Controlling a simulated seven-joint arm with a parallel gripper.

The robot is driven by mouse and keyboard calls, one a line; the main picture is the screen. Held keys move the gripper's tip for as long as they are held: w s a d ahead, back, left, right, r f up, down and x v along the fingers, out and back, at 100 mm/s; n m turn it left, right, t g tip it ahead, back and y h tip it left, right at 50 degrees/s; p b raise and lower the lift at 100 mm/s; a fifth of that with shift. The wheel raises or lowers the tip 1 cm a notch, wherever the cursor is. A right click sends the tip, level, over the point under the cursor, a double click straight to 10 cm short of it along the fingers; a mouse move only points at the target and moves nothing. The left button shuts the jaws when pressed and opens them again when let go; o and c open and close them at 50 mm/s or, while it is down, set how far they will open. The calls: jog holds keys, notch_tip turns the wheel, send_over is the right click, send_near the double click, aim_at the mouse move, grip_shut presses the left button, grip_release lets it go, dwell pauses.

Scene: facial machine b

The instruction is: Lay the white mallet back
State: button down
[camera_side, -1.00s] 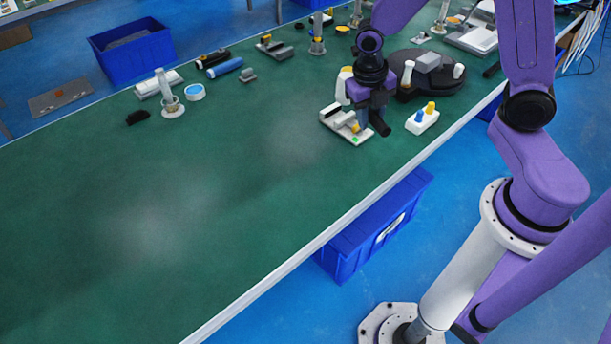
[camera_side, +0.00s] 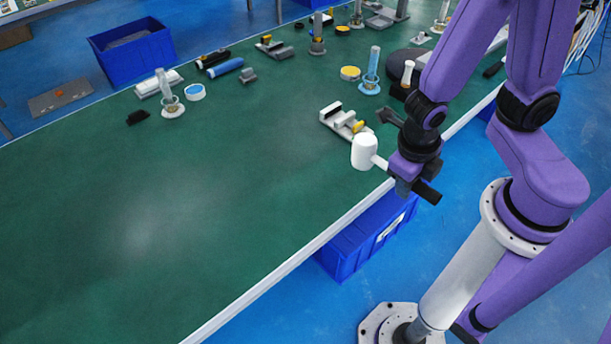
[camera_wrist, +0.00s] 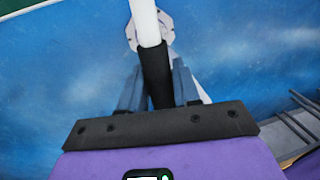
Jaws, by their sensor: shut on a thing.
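The white mallet has a thick white head (camera_side: 364,152), a white shaft and a black grip (camera_side: 428,192). My gripper (camera_side: 403,184) is shut on the grip, and the mallet is held in the air near the table's front edge, head toward the left. In the wrist view, the black grip (camera_wrist: 157,75) lies between the two grey-blue fingers, and the white shaft (camera_wrist: 145,22) runs up out of the top of the picture. The head is outside the wrist view.
A small white fixture with a yellow part (camera_side: 345,121) sits just behind the mallet head. A round dark turntable (camera_side: 398,63) is farther back, partly hidden by my arm. A blue bin (camera_side: 360,240) is below the table edge. The green table (camera_side: 200,220) is clear at left.

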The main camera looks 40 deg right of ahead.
jog(key=shift+w+a+f, duration=1.6)
jog(key=shift+w+f, duration=0.5)
jog(key=shift+w, duration=2.25)
send_over(340, 202)
jog(key=shift+s+a+f, duration=0.1)
jog(key=shift+s+f, duration=0.05)
jog(key=shift+f, duration=0.65)
jog(key=shift+s+a+f, duration=0.1)
jog(key=shift+f, duration=0.7)
jog(key=shift+s+a+f, duration=0.1)
jog(key=shift+s+f, duration=0.05)
jog(key=shift+f, duration=0.65)
jog(key=shift+w+a+f, duration=0.1)
jog(key=shift+w+f, duration=0.1)
jog(key=shift+f, duration=0.7)
jog(key=shift+w+a+f, duration=0.1)
jog(key=shift+w+f, duration=0.1)
jog(key=shift+f, duration=0.7)
jog(key=c, duration=0.8)
grip_release()
jog(key=shift+d, duration=0.1)
jog(key=shift+f, duration=0.15)
jog(key=a+r, duration=0.2)
jog(key=r, duration=0.6)
jog(key=a+r, duration=0.1)
jog(key=r, duration=0.8)
jog(key=shift+a, duration=0.4)
